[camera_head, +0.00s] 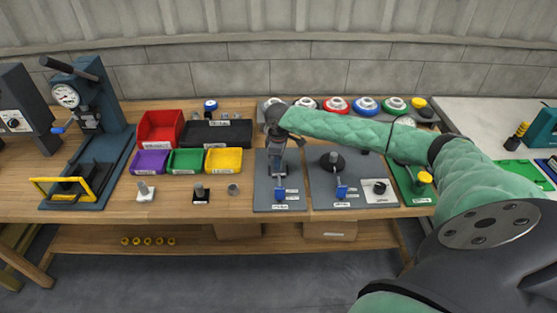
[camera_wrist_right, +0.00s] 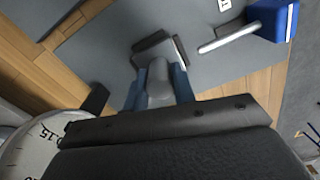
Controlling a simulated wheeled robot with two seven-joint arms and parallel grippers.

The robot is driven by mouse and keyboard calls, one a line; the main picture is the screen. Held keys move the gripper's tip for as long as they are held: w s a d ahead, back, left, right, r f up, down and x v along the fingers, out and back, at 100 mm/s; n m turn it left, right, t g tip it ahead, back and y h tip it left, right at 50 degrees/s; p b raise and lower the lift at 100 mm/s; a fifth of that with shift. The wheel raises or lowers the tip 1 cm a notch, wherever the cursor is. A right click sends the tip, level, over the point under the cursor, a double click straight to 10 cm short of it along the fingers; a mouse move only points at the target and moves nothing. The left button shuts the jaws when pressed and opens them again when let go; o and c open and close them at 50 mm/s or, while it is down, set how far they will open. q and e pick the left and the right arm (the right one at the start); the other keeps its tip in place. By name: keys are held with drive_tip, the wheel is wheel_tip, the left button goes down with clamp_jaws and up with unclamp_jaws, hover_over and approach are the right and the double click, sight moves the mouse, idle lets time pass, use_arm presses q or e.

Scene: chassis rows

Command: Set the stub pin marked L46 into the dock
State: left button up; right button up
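My right arm reaches in from the right in the head view. Its gripper (camera_head: 279,160) points down over the left grey plate (camera_head: 262,200), which has a blue-handled clamp (camera_head: 280,193). In the right wrist view its blue fingers (camera_wrist_right: 159,92) are shut on a smooth grey round pin (camera_wrist_right: 158,82). No mark on the pin shows, so I cannot read L46. A dark grey block (camera_wrist_right: 158,48) lies just beyond the pin's end; I cannot tell whether they touch. The dock is largely hidden by the gripper in the head view. My left gripper is not in view.
A second grey plate (camera_head: 324,202) with a round black fixture (camera_head: 332,161) stands to the right. Small pieces on white (camera_head: 145,194) and black (camera_head: 201,198) bases and a grey cylinder (camera_head: 233,189) stand left. Red (camera_head: 159,127) and yellow (camera_head: 224,160) bins stand behind.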

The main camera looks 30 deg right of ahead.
drive_tip(key=o, duration=0.5)
wheel_tip(320, 180, up, 7)
drive_tip(key=shift+r+b, duration=0.1)
drive_tip(key=shift+b, duration=1.1)
drive_tip(key=shift+r, duration=0.35)
